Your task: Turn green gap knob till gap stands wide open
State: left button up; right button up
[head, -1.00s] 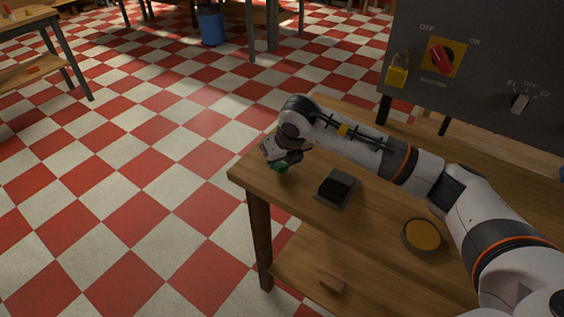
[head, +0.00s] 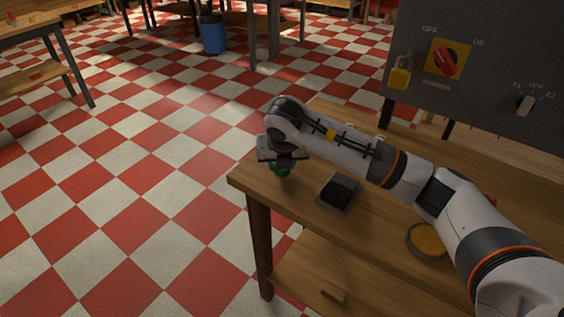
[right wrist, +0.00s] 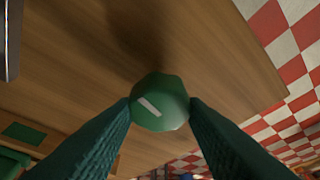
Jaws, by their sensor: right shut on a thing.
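The green gap knob (right wrist: 160,103) sits near the corner of the wooden bench, with a pale pointer line on its top slanting to the upper left in the right wrist view. My right gripper (right wrist: 160,112) is shut on the knob, one finger on each side. The gap that the knob sets cannot be made out. My left gripper is not in view.
On the wooden bench (head: 300,205) are a dark block on a plate (head: 339,191) and a round yellow-topped dish (head: 427,240). A grey panel (head: 480,85) with a red starter switch (head: 446,62) and yellow padlock (head: 399,77) stands behind. Checkered floor lies left.

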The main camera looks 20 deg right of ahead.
jog(key=o, duration=1)
jog(key=b+v, duration=0.1)
jog(key=v, duration=1.1)
jog(key=shift+s, duration=0.1)
jog(key=shift+f, duration=0.1)
